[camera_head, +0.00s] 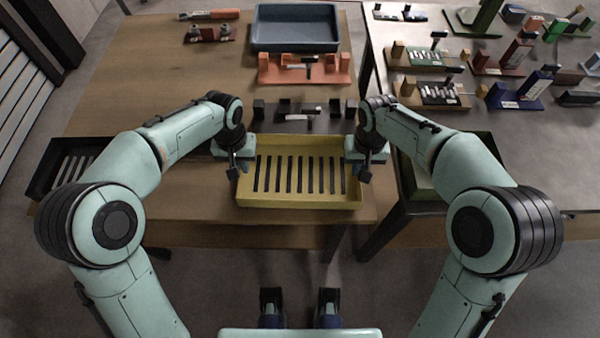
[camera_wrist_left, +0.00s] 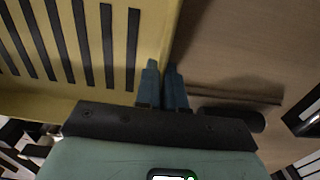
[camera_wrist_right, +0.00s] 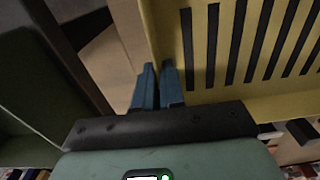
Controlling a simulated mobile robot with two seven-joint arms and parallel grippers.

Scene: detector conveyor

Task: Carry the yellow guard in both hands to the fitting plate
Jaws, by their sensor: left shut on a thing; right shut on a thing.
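The yellow guard (camera_head: 300,201) is a shallow tray-like piece with several dark slots, near the front edge of the wooden table in the head view. My left gripper (camera_head: 234,172) is shut on its left side wall, and my right gripper (camera_head: 364,174) is shut on its right side wall. The left wrist view shows the guard (camera_wrist_left: 88,92) with its wall between the fingers (camera_wrist_left: 162,72). The right wrist view shows the guard (camera_wrist_right: 225,100) and the fingers (camera_wrist_right: 158,75) on its other wall. I cannot tell for sure which fixture is the fitting plate.
A dark fixture (camera_head: 290,116) with black blocks lies just behind the guard. An orange fixture (camera_head: 290,72) and a blue-grey tray (camera_head: 296,28) stand further back. A black slotted tray (camera_head: 72,165) is at left. The wooden table (camera_head: 130,70) is mostly clear at back left.

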